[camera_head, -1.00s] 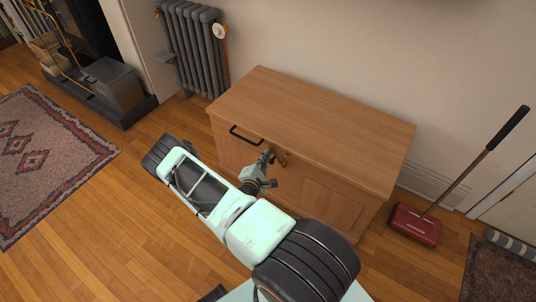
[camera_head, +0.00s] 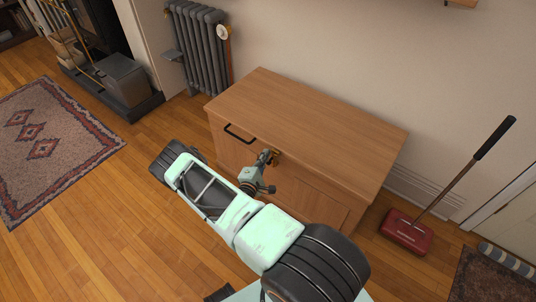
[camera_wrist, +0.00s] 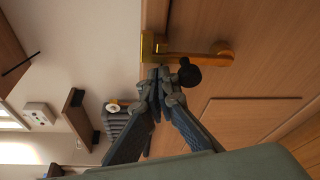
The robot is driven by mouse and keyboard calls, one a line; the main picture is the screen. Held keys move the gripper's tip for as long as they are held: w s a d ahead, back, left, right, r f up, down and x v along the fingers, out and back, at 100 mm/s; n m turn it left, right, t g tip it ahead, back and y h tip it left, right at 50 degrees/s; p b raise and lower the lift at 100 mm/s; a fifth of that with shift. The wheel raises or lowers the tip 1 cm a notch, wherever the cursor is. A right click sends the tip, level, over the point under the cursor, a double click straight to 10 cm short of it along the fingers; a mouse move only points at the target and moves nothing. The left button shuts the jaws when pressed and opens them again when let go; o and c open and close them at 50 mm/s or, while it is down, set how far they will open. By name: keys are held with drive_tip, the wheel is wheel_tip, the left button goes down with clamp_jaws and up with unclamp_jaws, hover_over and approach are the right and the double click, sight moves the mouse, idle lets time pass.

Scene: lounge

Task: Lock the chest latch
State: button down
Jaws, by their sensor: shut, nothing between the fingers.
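The wooden chest (camera_head: 310,115) stands against the wall with its lid down. The brass latch (camera_head: 275,155) sits at the front edge of the lid, partly hidden by my gripper (camera_head: 266,156). In the wrist view the latch (camera_wrist: 205,57) shows as a brass plate with a bar and a round end against the chest front. My gripper (camera_wrist: 158,78) is shut and empty, with its fingertips right beside the plate end of the latch. I cannot tell if they touch it.
A grey radiator (camera_head: 200,45) stands behind the chest at the left. A red floor sweeper (camera_head: 407,232) with a long handle stands to the right. A patterned rug (camera_head: 50,140) lies at the left. The wooden floor before the chest is clear.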

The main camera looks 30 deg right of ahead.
drive_tip(key=shift+s+d, duration=0.3)
drive_tip(key=shift+s, duration=0.3)
idle(0.3)
drive_tip(key=shift+w, duration=0.1)
